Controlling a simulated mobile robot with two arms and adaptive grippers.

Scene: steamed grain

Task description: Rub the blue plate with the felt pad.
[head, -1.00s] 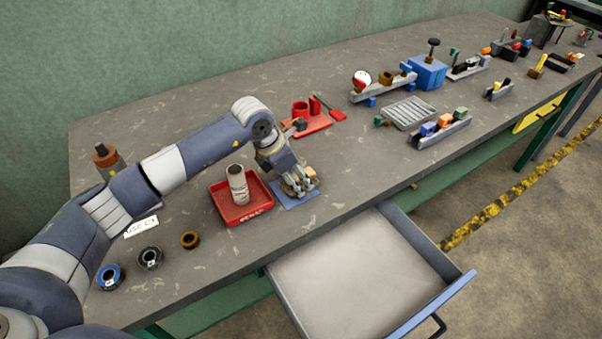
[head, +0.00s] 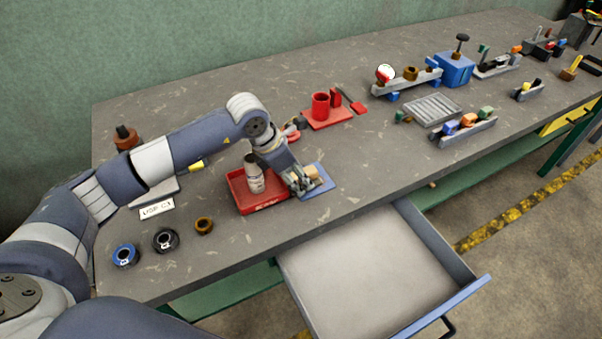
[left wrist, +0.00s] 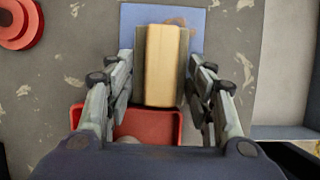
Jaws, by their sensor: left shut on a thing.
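The blue plate (head: 322,184) lies flat on the bench near its front edge, beside the red tray. In the left wrist view the plate (left wrist: 133,22) shows around the far end of the pad, with a brownish smudge near its top. My left gripper (head: 302,181) is shut on the felt pad (head: 311,172), a tan block with a grey layer at its side. In the left wrist view the pad (left wrist: 162,66) sits between both fingers, over the plate. Whether it touches the plate cannot be told. My right gripper is out of view.
The red tray (head: 240,198) with a bottle (head: 254,174) stands close left of my gripper. An open drawer (head: 365,258) juts out below the front edge. A red stand (head: 328,118) is behind. Several rings lie at the front left.

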